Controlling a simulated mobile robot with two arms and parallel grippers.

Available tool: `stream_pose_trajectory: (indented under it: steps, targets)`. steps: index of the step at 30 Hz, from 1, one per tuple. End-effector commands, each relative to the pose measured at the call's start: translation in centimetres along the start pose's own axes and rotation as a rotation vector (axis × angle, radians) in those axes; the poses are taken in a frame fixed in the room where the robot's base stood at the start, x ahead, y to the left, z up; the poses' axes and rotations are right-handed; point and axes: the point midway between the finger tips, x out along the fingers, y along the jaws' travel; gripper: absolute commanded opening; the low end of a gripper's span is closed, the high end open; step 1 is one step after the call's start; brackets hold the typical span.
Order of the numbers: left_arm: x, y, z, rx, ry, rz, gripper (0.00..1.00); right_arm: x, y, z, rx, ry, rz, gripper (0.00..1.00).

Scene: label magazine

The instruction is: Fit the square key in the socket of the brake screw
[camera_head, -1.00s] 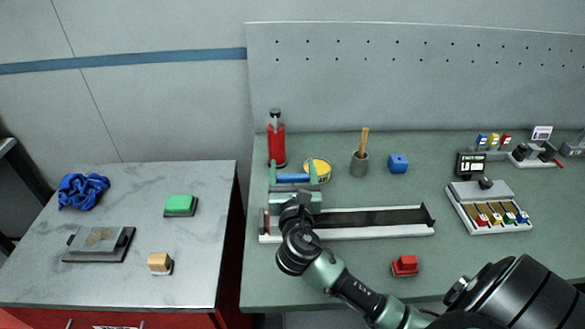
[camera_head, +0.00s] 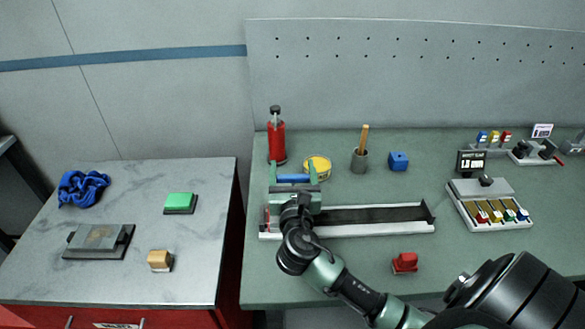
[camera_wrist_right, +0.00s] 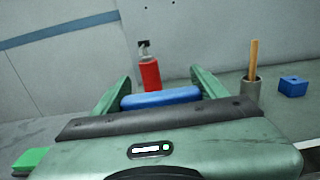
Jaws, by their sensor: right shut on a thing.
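My left gripper is not in view.
A red bottle (camera_head: 276,140), yellow tin (camera_head: 318,166), grey cup with a stick (camera_head: 360,160) and blue block (camera_head: 398,161) stand behind the rail. A red block (camera_head: 405,263) lies in front. A tray of coloured pieces (camera_head: 489,206) is at the right.

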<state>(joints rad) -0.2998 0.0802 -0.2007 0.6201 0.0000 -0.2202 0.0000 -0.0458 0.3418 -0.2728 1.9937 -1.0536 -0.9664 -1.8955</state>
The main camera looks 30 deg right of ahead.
Motion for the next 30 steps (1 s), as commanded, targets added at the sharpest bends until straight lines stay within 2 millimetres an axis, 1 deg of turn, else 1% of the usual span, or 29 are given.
stream_pose_trajectory:
  steps: [17, 18, 20, 21, 30]
  targets:
    - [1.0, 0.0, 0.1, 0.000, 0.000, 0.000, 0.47, 0.0, 0.0, -1.5, 0.000, 0.000, 0.000, 0.31]
    - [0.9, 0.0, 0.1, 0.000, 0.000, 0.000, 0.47, 0.0, 0.0, -1.5, 0.000, -0.001, 0.000, 0.78]
    - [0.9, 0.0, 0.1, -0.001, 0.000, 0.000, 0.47, 0.0, 0.0, -1.4, 0.000, -0.001, 0.000, 0.94]
    - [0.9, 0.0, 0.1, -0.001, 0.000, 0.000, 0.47, 0.0, 0.0, -1.4, 0.000, 0.000, 0.000, 0.98]
    - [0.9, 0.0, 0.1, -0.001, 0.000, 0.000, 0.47, -0.1, 0.0, -1.5, 0.000, 0.000, 0.000, 0.98]
